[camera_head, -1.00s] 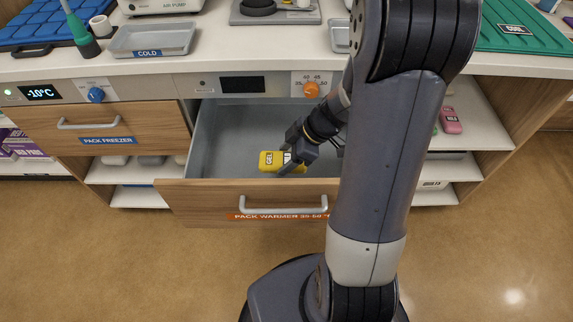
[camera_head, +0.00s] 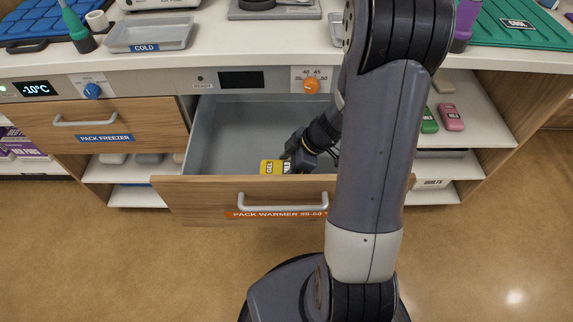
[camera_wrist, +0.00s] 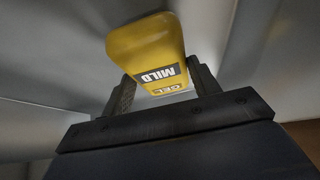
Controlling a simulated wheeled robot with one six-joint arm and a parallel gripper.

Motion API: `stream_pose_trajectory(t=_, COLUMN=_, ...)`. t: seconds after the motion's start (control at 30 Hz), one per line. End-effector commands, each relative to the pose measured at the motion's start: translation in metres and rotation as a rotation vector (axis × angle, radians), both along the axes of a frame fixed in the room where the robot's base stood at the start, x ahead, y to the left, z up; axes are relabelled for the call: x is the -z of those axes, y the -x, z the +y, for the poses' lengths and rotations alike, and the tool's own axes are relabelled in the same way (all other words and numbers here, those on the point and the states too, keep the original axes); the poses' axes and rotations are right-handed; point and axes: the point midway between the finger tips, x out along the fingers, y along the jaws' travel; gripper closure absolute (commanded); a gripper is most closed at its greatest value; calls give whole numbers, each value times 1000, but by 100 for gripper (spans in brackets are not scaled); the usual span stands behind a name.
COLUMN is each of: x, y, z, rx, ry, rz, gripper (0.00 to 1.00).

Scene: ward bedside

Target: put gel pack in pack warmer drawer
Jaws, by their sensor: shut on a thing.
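The yellow gel pack (camera_head: 270,167) is inside the open pack warmer drawer (camera_head: 208,135), near its front wall. My gripper (camera_head: 296,155) reaches down into the drawer from the right. In the wrist view my gripper (camera_wrist: 160,88) has one finger on each side of the pack and is shut on it. Whether the pack touches the drawer floor cannot be told. My arm hides the right part of the drawer.
The drawer front with its handle (camera_head: 283,207) juts out over the floor. The pack freezer drawer (camera_head: 120,125) at left is shut. Green (camera_head: 429,121) and pink (camera_head: 451,117) packs lie on the right shelf. A COLD tray (camera_head: 150,35) stands on the counter.

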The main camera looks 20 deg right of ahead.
Motion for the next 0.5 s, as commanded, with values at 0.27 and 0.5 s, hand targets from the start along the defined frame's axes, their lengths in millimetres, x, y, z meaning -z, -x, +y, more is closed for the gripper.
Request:
stream_pose_trajectory(t=0.27, x=6, y=0, z=0, rx=-1, ry=0, rz=-2, gripper=71)
stream_pose_trajectory(t=0.5, x=7, y=0, z=0, rx=-1, ry=0, rz=-1, gripper=71)
